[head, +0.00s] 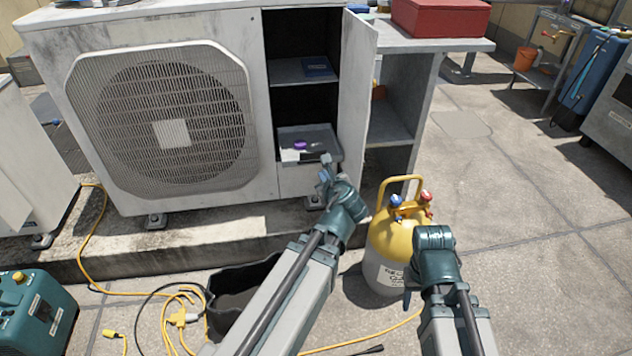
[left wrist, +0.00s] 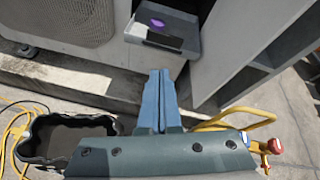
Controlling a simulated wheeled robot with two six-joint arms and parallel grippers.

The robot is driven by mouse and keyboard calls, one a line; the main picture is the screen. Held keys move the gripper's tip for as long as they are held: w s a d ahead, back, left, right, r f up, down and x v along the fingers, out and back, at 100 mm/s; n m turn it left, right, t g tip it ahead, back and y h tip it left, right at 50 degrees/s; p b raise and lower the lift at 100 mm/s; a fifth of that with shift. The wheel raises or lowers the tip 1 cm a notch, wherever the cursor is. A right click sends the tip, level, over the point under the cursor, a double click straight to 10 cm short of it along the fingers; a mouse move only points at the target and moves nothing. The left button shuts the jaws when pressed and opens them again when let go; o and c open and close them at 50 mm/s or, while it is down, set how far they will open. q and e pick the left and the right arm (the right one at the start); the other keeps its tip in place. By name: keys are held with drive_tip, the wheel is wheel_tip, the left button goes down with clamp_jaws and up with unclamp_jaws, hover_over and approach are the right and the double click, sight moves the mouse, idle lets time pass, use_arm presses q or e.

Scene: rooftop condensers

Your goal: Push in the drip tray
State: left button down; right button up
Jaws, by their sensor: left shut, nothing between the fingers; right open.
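The grey drip tray (head: 330,147) sticks out of the bottom of the open compartment in the condenser unit (head: 60,40). A purple thing and a dark thing lie in it. It also shows at the top of the left wrist view (left wrist: 192,42). My left gripper (head: 325,164) is shut and empty, just in front of the tray's front edge. In the left wrist view its fingers (left wrist: 160,73) point at the tray with a gap between; I cannot tell how wide. My right gripper (head: 408,294) is open, low beside the yellow cylinder, mostly hidden by its wrist.
The open compartment door (head: 357,90) stands right of the tray. A shelf above holds a blue item (head: 318,66). Paving at right is clear.

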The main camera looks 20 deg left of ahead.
use_arm(q)
drive_tip(key=f+m+b, duration=0.1)
drive_tip(key=w+f+m+t+b, duration=0.1)
drive_tip(key=m, duration=0.1)
drive_tip(key=a+f+m+b, duration=0.1)
drive_tip(key=b, duration=0.1)
drive_tip(key=shift+w+f+t, duration=0.1)
drive_tip(key=shift+w+t, duration=0.1)
drive_tip(key=shift+t, duration=0.2)
use_arm(e)
wheel_tip(320, 180, down, 6)
drive_tip(key=shift+s+d, duration=0.15)
drive_tip(key=shift+d, duration=0.05)
use_arm(q)
drive_tip(key=b, duration=0.3)
approach(313, 155)
wheel_tip(313, 155, down, 2)
drive_tip(key=w, duration=0.2)
drive_tip(key=w+a, duration=0.2)
drive_tip(key=w, duration=0.1)
drive_tip(key=shift+a, duration=0.4)
drive_tip(key=shift+w+a, duration=0.15)
drive_tip(key=shift+a, duration=0.05)
use_arm(e)
drive_tip(key=w+a+f, duration=0.2)
drive_tip(key=f, duration=0.1)
drive_tip(key=shift+w+a, duration=0.25)
drive_tip(key=shift+a, duration=0.15)
